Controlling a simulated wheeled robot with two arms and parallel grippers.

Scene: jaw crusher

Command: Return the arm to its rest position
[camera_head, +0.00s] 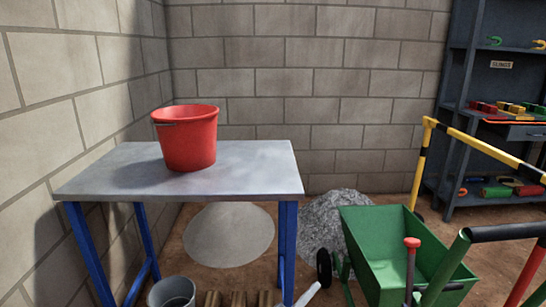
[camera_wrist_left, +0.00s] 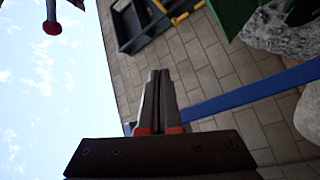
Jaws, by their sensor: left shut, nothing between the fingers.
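My left gripper (camera_wrist_left: 158,78) shows from behind in the left wrist view, its two grey fingers together with nothing between them. Red parts mark the base of the fingers. In that view a blue table leg (camera_wrist_left: 255,92) runs to the right of the fingers; I cannot tell if they are apart from it. In the head view a small pale grey piece (camera_head: 308,294) shows at the bottom edge, right of the table's front leg; I cannot tell if it is my gripper. My right gripper is not in view.
A red bucket (camera_head: 188,140) stands on a grey-topped table (camera_head: 250,170) with blue legs. A green crusher hopper (camera_head: 385,255), yellow-black rail (camera_head: 424,150) and dark shelf (camera_head: 455,120) are right. A grey bucket (camera_head: 172,292) is below. Gravel (camera_head: 335,215) and a pale pile (camera_head: 228,235) lie on the floor.

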